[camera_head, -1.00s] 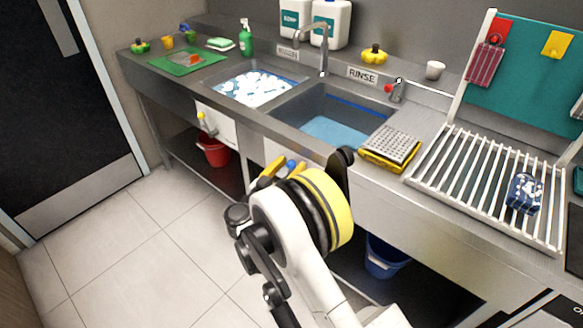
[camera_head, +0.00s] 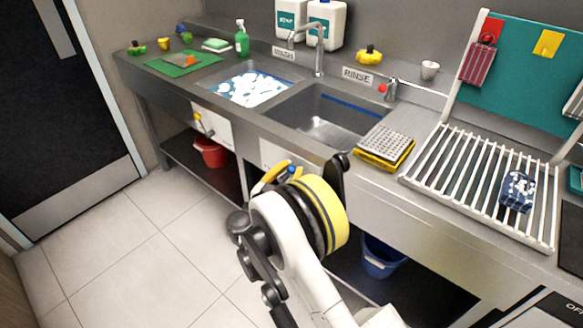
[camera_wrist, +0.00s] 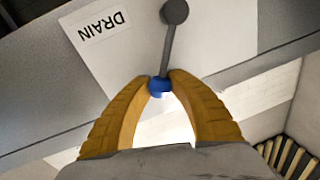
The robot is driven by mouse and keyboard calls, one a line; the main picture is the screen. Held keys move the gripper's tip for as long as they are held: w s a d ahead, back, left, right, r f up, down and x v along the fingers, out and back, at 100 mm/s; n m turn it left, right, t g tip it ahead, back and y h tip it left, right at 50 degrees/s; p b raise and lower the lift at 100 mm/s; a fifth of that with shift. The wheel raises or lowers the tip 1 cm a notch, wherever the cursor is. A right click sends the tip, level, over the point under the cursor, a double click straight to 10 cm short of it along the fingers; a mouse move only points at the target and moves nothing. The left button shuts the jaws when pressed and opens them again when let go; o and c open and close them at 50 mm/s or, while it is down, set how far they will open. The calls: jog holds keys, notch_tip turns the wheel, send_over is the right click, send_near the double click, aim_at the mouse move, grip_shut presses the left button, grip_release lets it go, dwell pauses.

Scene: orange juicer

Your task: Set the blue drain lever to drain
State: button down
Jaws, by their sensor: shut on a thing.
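The blue drain lever has a grey rod, a round dark pivot and a blue knob (camera_wrist: 160,84), and is mounted on a white panel (camera_wrist: 215,30). My gripper (camera_wrist: 160,78) is shut on the blue knob, one yellow finger on each side. A white DRAIN label (camera_wrist: 102,24) appears upside down left of the pivot. The rinse sink (camera_head: 325,130) above shows bare steel with no blue water. My wrist partly hides the lever there.
The wash sink (camera_head: 250,88) holds foamy water. A yellow lever (camera_head: 198,118) is on the front below it. A red bucket (camera_head: 210,153) and blue bucket (camera_head: 380,258) stand below.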

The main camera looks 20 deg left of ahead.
jog(key=c, duration=1.2)
grip_release()
jog(key=shift+o, duration=0.2)
jog(key=v, duration=1.2)
jog(key=shift+s+f, duration=0.1)
